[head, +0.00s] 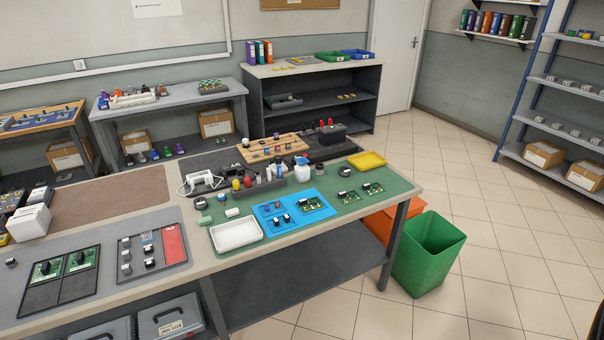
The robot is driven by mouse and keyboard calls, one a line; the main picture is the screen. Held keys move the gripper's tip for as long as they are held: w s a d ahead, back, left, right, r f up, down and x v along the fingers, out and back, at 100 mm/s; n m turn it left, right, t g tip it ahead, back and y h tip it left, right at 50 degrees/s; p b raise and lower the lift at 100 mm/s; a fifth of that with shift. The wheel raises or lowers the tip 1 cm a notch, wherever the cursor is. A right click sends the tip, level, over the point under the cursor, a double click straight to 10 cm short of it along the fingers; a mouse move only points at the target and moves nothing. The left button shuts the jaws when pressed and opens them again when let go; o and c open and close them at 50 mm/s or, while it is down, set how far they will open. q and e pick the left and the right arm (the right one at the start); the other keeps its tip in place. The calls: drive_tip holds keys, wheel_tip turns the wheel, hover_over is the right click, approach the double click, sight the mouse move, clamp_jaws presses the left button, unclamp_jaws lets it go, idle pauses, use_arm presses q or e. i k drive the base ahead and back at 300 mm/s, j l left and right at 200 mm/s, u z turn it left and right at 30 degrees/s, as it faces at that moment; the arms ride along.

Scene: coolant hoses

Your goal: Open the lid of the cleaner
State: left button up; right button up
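I cannot tell for sure which thing is the cleaner. A white box-like device (29,223) with a sloped top stands at the far left of the long workbench (205,262). A small dark box (331,134) stands on a dark surface behind the green mat. A white device (203,183) with a cable sits at the back middle of the bench. No open lid can be made out on any of them. Neither of my grippers is in view.
A green mat (388,188) holds circuit boards, a white tray (236,235) and a yellow tray (367,161). A green bin (428,254) stands at the bench's right end. Shelves (560,121) line the right wall. The tiled floor (500,230) at right is clear.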

sight(301, 160)
drive_tip(key=i+l+u, duration=0.5)
drive_tip(key=i, duration=0.3)
drive_tip(key=i+l+u, duration=0.25)
drive_tip(key=i, duration=0.35)
drive_tip(key=i+l+u, duration=0.25)
drive_tip(key=i+l, duration=0.2)
drive_tip(key=i, duration=0.1)
